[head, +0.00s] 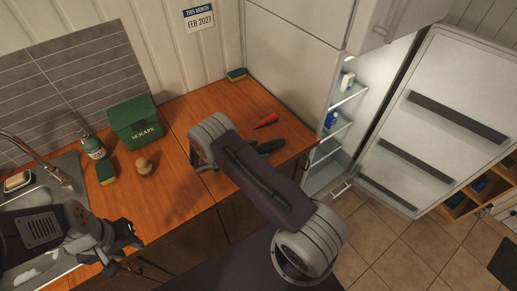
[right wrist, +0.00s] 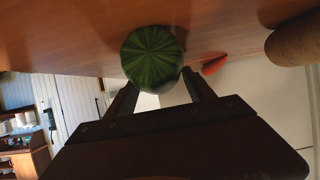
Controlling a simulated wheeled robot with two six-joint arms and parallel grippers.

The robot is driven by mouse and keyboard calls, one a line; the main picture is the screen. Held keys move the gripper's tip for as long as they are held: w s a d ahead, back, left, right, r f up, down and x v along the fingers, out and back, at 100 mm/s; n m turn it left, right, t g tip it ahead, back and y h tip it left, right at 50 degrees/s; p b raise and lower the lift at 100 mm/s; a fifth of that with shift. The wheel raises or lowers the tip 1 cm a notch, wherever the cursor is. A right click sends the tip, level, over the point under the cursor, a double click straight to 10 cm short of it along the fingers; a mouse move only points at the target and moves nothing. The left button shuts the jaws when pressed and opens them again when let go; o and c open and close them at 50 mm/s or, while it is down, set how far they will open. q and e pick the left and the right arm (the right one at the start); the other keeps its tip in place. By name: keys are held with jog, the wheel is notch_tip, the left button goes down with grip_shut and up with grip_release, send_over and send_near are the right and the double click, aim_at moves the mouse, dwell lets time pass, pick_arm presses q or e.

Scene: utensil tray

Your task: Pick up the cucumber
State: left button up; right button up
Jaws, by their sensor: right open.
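The dark green cucumber (head: 270,146) lies on the wooden counter in the head view, partly hidden behind my right arm. In the right wrist view its round, striped end (right wrist: 152,58) faces the camera. My right gripper (right wrist: 160,84) is open, with one finger on each side of the cucumber's lower edge in that view. I cannot tell whether the fingers touch it. In the head view my right gripper is hidden by its own arm. My left gripper (head: 128,240) is at the counter's front edge near the sink, away from the cucumber; its jaw opening is unclear.
A red carrot-like item (head: 266,121) lies just behind the cucumber. A green scraps box (head: 135,122), a bottle (head: 93,146), a sponge (head: 106,172) and a brown item (head: 145,166) stand left. The fridge door (head: 440,120) hangs open at right.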

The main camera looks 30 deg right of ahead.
aim_at(259, 148)
grip_shut()
jog(key=shift+r, duration=0.1)
jog(key=shift+r, duration=0.25)
jog(key=r+b, duration=0.1)
jog(key=r, duration=0.1)
jog(key=d+r+b, duration=0.1)
jog(key=shift+r, duration=0.35)
jog(key=d+r+b, duration=0.3)
jog(key=d+r, duration=0.3)
jog(key=d, duration=0.4)
jog(key=shift+w+d+r, duration=0.2)
jog(key=shift+d+r, duration=0.1)
jog(key=shift+d, duration=0.1)
